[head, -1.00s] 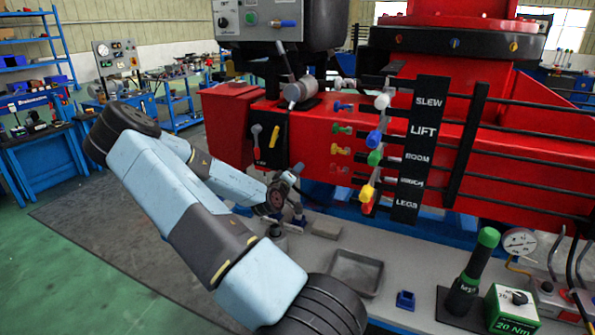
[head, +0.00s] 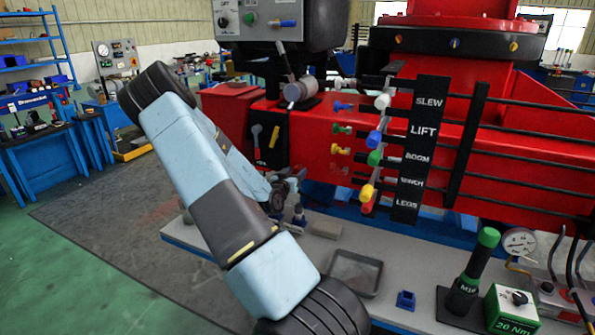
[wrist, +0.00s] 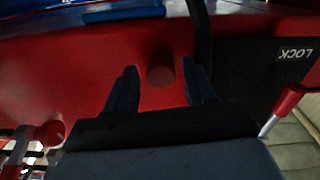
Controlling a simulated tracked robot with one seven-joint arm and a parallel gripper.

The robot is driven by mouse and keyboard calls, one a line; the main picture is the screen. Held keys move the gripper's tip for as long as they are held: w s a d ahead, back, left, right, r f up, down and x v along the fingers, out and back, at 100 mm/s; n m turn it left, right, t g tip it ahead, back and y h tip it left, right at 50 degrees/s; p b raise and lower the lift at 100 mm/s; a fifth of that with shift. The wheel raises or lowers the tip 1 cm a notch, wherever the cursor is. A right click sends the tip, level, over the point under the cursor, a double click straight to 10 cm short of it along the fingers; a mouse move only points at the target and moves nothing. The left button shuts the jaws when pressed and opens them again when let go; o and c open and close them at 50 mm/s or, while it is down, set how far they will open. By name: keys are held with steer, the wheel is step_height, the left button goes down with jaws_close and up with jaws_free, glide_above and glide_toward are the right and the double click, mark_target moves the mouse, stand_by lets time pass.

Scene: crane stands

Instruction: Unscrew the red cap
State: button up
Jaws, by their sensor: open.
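The red cap (wrist: 161,78) shows in the wrist view as a short, dull red round piece on a red surface. My gripper (wrist: 159,68) is open, with one dark finger on each side of the cap. Gaps show between the cap and both fingers. I cannot tell how deep the fingers reach around it. In the head view my gripper (head: 292,181) is small and dark, low against the red crane body. The cap cannot be made out in the head view.
A red-handled lever (wrist: 285,102) is at the right in the wrist view, beside a black LOCK plate (wrist: 265,68). Red-ended levers (wrist: 48,133) show at lower left. In the head view, coloured valve levers (head: 375,157) stand right of my gripper, above a grey tray (head: 368,290).

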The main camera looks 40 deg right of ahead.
steer(key=shift+m, duration=0.7)
jaws_close()
stand_by(0.4)
stand_by(0.3)
steer(key=n, duration=0.3)
steer(key=shift+a, duration=0.1)
steer(key=shift+n, duration=1.2)
